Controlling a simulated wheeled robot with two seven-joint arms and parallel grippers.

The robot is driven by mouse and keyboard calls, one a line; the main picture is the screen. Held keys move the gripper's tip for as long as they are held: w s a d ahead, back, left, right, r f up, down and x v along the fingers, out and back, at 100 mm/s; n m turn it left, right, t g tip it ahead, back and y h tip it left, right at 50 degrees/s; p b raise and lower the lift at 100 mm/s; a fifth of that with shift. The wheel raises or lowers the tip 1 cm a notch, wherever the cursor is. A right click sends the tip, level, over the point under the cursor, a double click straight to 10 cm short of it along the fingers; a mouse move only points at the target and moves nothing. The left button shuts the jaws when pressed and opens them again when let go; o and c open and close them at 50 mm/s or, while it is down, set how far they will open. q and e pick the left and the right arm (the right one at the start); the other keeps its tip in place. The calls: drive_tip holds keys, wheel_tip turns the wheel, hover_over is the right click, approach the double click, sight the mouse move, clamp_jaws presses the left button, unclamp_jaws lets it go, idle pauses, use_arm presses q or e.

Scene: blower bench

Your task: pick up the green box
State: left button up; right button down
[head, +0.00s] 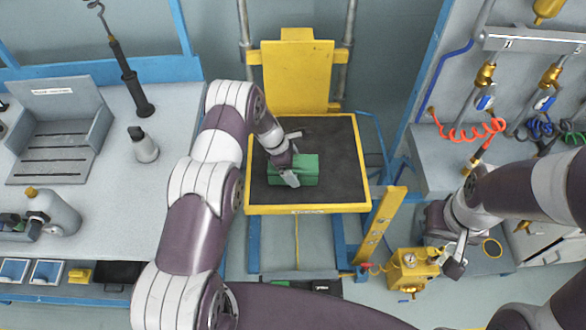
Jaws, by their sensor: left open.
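The green box (308,170) lies on the black top of the yellow-edged lift table (330,207). My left gripper (290,178) is over the left part of the box, reaching down from the upper left. Its jaws are open and part of the box is hidden behind them. I cannot tell whether the fingers touch the box. My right gripper (452,257) is at the lower right, away from the box, near a yellow pump unit; its jaw opening is not clear.
A grey bench at the left holds a grey rack (62,140), a grey bottle (55,212) and a small dark-topped bottle (143,146). A yellow pump unit (408,268) stands right of the lift table. Coiled hoses (470,130) hang at the right wall.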

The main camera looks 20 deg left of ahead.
use_arm(q)
drive_tip(key=c, duration=1.6)
drive_tip(key=shift+r, duration=0.1)
